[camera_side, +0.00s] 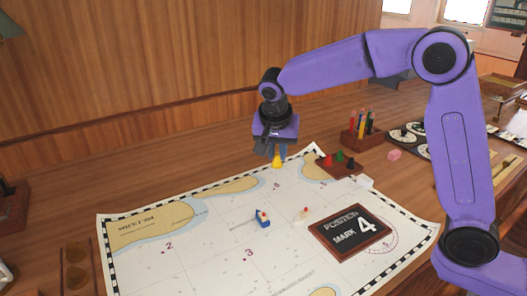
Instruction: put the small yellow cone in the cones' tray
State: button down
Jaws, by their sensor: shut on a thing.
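The small yellow cone (277,161) is held at the tips of my gripper (272,152), which points down above the far part of the chart. The cone appears clear of the chart, though its exact height is hard to tell. The cones' tray (346,174) is a small wooden tray to the right of my gripper, at the chart's far right edge. In it stand a red cone (328,160), a green cone (339,156) and a dark cone (350,163).
The chart (200,255) covers the middle of the table. A pen holder (362,137) and pink block (394,155) stand beyond the tray.

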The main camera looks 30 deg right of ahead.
jog(key=s+d+r, duration=0.1)
jog(key=s+d, duration=0.3)
jog(key=d, duration=0.3)
jog(key=s+d+m, duration=0.1)
jog(key=s+d, duration=0.3)
jog(key=d, duration=0.4)
jog(key=s+d+r, duration=0.1)
jog(key=s+d, duration=0.4)
jog(key=d, duration=0.2)
send_near(339, 169)
jog(key=shift+w+d, duration=0.25)
jog(key=shift+d, duration=0.1)
jog(key=shift+w+f, duration=0.25)
jog(key=shift+f, duration=0.15)
jog(key=shift+w+f, duration=0.15)
jog(key=shift+f, duration=1.5)
jog(key=shift+f, duration=0.1)
